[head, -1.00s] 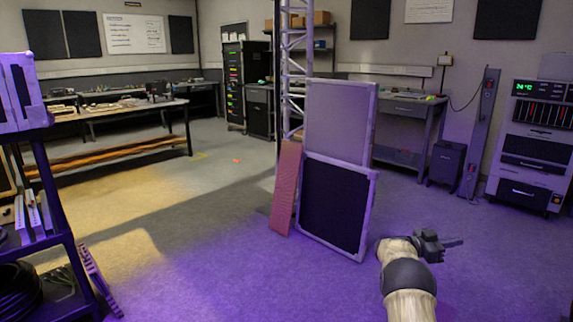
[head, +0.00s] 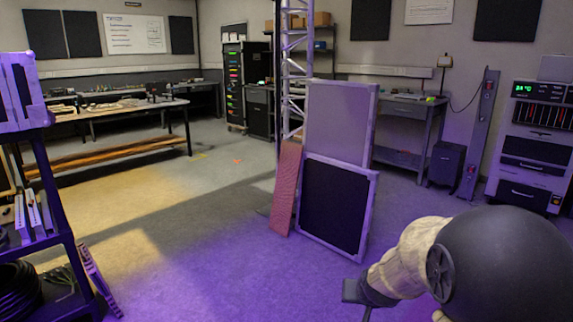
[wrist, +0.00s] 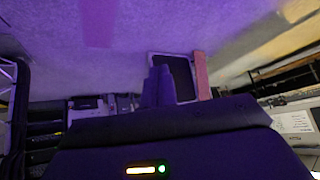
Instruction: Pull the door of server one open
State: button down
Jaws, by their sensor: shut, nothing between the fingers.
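No label for server one can be read. A dark rack with coloured lights (head: 234,88) stands against the back wall. A grey cabinet with a green temperature display (head: 535,140) stands at the right edge; its front panels look closed. I cannot tell which of them is server one. My gripper (head: 357,293) is low at the bottom right of the head view, over the floor and far from both. In the wrist view its two fingers (wrist: 158,86) are together with nothing between them.
Two framed panels (head: 340,115) and a pink perforated board (head: 285,188) lean by a truss tower (head: 293,60) mid-room. A shelf cart (head: 62,225) is at the left, with a workbench (head: 130,110) behind it.

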jog(key=s+a+f+n+g+p, duration=0.1)
jog(key=s+g, duration=0.2)
jog(key=s, duration=0.6)
jog(key=s+a+f+n+g, duration=0.1)
jog(key=s+f+g, duration=0.1)
jog(key=s, duration=0.8)
jog(key=w+p+v, duration=0.2)
jog(key=p+v, duration=0.9)
jog(key=p, duration=0.1)
jog(key=w+d+r+p+v, duration=0.1)
jog(key=w+p+v, duration=0.2)
jog(key=p+v, duration=0.9)
jog(key=w+r+p+v, duration=0.1)
jog(key=w+p+v, duration=0.2)
jog(key=p+v, duration=0.9)
jog(key=shift+w+d+r+y, duration=0.15)
jog(key=shift+w+y, duration=0.15)
jog(key=shift+d, duration=0.1)
